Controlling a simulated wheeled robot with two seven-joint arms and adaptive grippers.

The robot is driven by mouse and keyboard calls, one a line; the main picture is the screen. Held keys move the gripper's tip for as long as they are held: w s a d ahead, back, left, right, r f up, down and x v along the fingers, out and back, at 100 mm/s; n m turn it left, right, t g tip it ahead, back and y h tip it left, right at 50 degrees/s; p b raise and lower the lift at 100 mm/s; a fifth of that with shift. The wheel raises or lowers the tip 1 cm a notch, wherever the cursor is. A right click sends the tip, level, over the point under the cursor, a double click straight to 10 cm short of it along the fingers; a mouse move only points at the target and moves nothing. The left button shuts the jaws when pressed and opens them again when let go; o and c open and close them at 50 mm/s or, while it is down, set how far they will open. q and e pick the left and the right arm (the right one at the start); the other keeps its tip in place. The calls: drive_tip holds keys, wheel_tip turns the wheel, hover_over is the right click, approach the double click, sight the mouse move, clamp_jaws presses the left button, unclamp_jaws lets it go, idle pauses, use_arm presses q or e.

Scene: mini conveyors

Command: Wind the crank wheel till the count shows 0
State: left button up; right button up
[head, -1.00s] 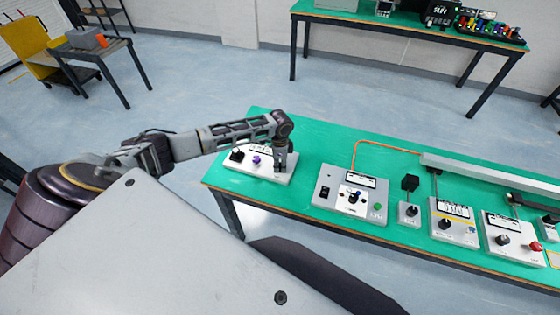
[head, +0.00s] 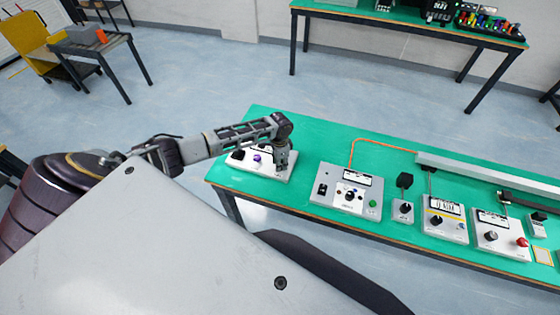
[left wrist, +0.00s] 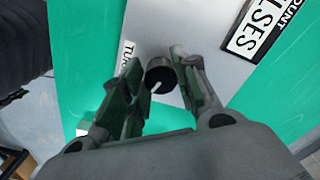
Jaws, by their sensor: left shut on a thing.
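The pale grey device plate (head: 270,173) lies at the left end of the green table, with a black knob (head: 238,155), a purple knob (head: 257,157) and a white label on top. My left gripper (head: 282,165) points down over its right end. In the left wrist view, my left gripper (left wrist: 157,76) is shut on a round black crank knob (left wrist: 160,74) with a white pointer line. A label beginning "TU" and a panel with "COUNT" and "PULSES" (left wrist: 262,25) show beside it. The count digits cannot be read. My right gripper is not in view.
A second control box (head: 335,200) and several smaller knob boxes stand to the right on the green table (head: 305,150). A grey rail (head: 470,170) runs along the back right.

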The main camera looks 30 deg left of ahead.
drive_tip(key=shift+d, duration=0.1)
use_arm(q)
drive_tip(key=o, duration=1)
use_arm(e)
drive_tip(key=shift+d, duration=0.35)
use_arm(q)
drive_tip(key=shift+r, duration=0.8)
wheel_tip(320, 180, up, 10)
drive_tip(key=shift+r, duration=0.2)
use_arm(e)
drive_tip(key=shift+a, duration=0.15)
